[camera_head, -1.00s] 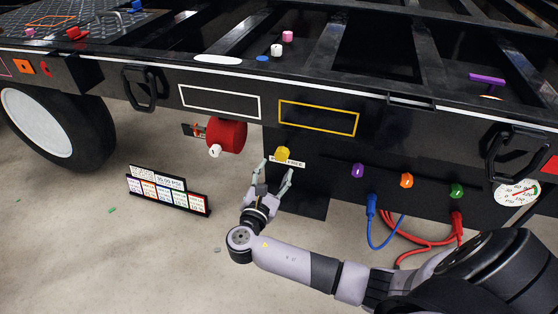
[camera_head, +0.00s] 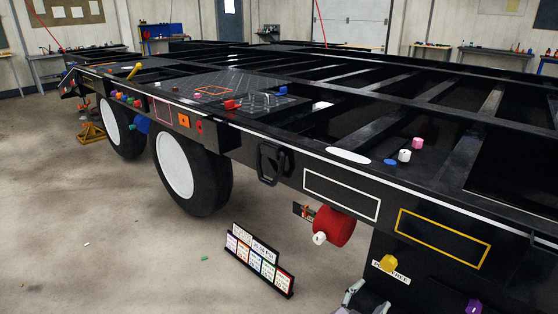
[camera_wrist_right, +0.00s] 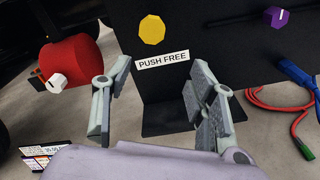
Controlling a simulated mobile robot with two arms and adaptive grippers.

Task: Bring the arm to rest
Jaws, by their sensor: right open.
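My right gripper (camera_head: 366,300) shows only by its fingertips at the bottom edge of the head view, below the yellow knob (camera_head: 388,263). In the right wrist view the gripper (camera_wrist_right: 155,95) is open and empty, its two fingers apart. The yellow knob (camera_wrist_right: 151,28) and the "PUSH FREE" label (camera_wrist_right: 163,59) on the black panel are beyond the fingertips. I cannot see the gripper touching either one. The rest of the right arm is out of the head view. My left gripper is in neither view.
The black trailer frame (camera_head: 345,152) spans the view. A red cylinder (camera_head: 334,227) with a white knob hangs under it, left of the yellow knob. A sign board (camera_head: 259,259) stands on the floor. A purple knob (camera_wrist_right: 279,17) and blue and red hoses (camera_wrist_right: 293,72) are at right.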

